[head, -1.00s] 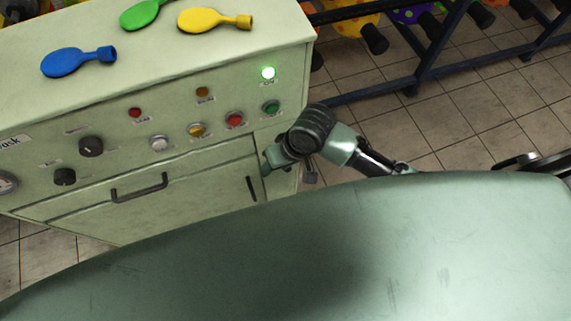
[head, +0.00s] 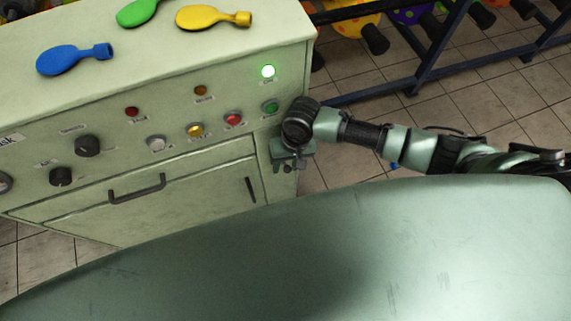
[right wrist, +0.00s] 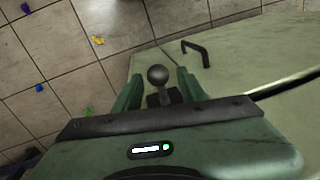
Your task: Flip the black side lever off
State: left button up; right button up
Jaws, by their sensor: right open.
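The black side lever (right wrist: 158,76), a dark stick with a ball knob, stands on the side of the pale green machine (head: 210,132). In the right wrist view its knob lies between the two green fingertips of my right gripper (right wrist: 158,90), which is open around it; I cannot tell whether either finger touches it. In the head view my right gripper (head: 288,160) is at the machine's right corner and mostly hides the lever. My left gripper is not in view.
Blue (head: 74,59), green and yellow balloons lie on top. A black handle (right wrist: 196,51) is near the lever. A dark blue rack (head: 437,45) stands behind.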

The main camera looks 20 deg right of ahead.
jog(key=shift+f, duration=0.35)
jog(key=shift+a, duration=0.1)
grip_shut()
dwell(1.1)
